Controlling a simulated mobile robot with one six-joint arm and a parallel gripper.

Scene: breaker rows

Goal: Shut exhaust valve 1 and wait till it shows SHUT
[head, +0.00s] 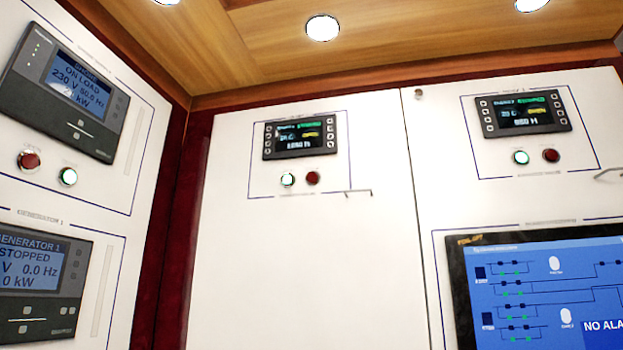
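No part clearly labelled exhaust valve 1 can be read. Two small black controllers are on the white panels: a middle one (300,135) and a right one (515,113). Each has green and yellow text, too blurred to read fully. Under the middle one are a lit green-white button (288,180) and a dark red button (313,178). Under the right one are a lit green button (521,158) and a dark red button (551,156). The small captions there are too blurred to read. My gripper is not in view.
At left, a generator display (75,82) reads ON LOAD, and a lower one (40,275) reads GENERATOR 1 STOPPED. A large blue screen (545,290) stands lower right. Door handles (358,192) stick out from the panels. A wooden ceiling (400,50) with lamps is above.

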